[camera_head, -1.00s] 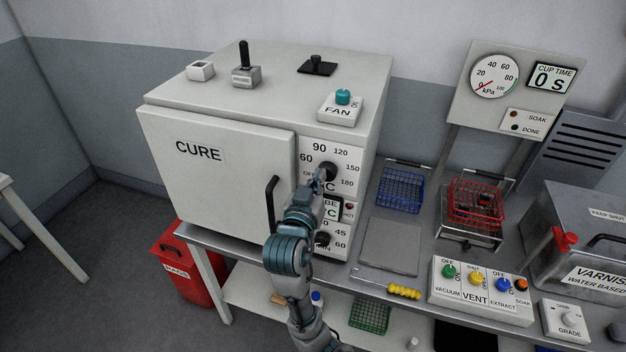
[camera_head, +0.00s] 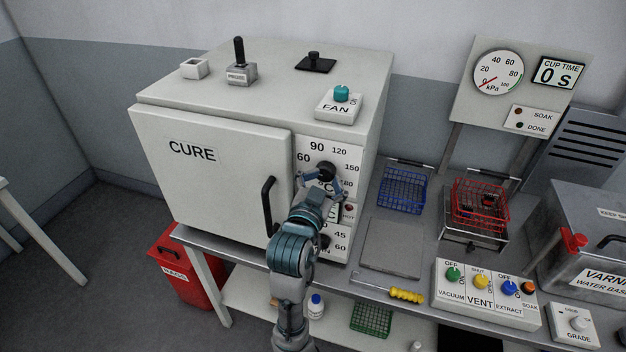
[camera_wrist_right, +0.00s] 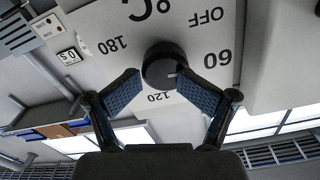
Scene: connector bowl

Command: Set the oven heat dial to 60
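The oven (camera_head: 205,185), marked CURE, has a heat dial (camera_head: 325,168), a black round knob on a white panel with numbers around it. My right gripper (camera_head: 325,184) is in front of the dial. In the right wrist view its two blue-padded fingers are spread, with one tip on each side of the dial (camera_wrist_right: 160,62), close to its edge; contact cannot be told. A small light mark on the dial faces the lower right there, below the 60 and towards the right finger, which hides part of the scale. My left gripper is not in view.
The oven door is closed, with a black handle (camera_head: 268,205) left of my right arm. A lower dial (camera_head: 325,241) and a small display sit under the heat dial. On the bench to the right are a blue basket (camera_head: 403,190), a red basket (camera_head: 480,203) and a vent panel (camera_head: 487,300).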

